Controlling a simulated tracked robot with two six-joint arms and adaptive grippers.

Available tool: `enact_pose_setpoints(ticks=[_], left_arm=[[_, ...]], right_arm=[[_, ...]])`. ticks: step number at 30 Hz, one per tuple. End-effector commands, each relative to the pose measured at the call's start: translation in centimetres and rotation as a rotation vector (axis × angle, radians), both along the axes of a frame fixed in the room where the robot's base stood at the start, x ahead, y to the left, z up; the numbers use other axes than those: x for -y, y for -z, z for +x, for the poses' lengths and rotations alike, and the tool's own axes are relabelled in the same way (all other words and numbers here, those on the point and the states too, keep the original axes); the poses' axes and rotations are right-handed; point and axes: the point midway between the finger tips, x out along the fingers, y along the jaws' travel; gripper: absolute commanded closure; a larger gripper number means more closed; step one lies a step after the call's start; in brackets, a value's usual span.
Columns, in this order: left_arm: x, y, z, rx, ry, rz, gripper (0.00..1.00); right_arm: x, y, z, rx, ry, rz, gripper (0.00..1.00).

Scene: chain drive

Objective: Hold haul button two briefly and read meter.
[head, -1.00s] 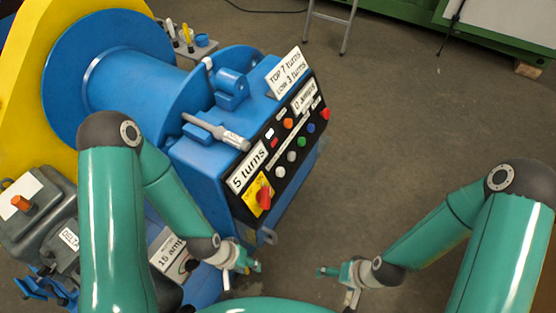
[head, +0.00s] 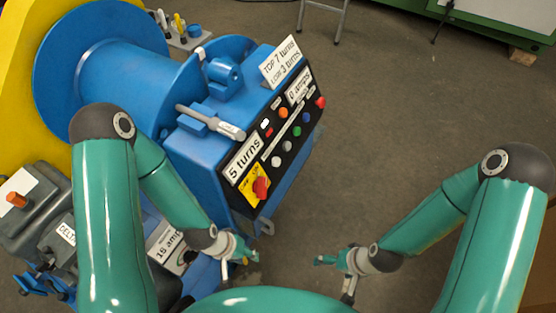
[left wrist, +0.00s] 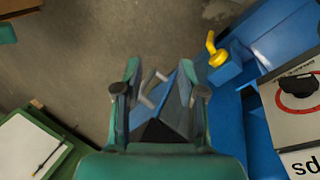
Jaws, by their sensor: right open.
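The black control panel (head: 257,166) on the blue winch carries several coloured buttons, among them an orange one (head: 283,114), a blue one (head: 306,117) and a green one (head: 297,131). Their small labels are unreadable, so I cannot tell which is haul button two. My right gripper (head: 328,262) is open and empty, right of the left one.
A sign (head: 281,63) reads "TOP 7 turns, LOW 3 turns". A partly hidden amps card (head: 165,242) is behind my left arm. Bare floor (head: 400,130) lies right of the winch.

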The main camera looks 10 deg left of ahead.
Motion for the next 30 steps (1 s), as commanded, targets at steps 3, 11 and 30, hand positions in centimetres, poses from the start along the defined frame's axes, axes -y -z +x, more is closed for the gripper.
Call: enact_pose_setpoints(ticks=[3,11,30], left_arm=[[0.00,0.00,0.00,0.000,0.000,0.000,0.60],[0.00,0.00,0.00,0.000,0.000,0.000,0.90],[0.00,0.00,0.00,0.000,0.000,0.000,1.00]], right_arm=[[0.00,0.00,0.00,0.000,0.000,0.000,0.07],[0.00,0.00,0.00,0.000,0.000,0.000,0.07],[0.00,0.00,0.00,0.000,0.000,0.000,0.07]])
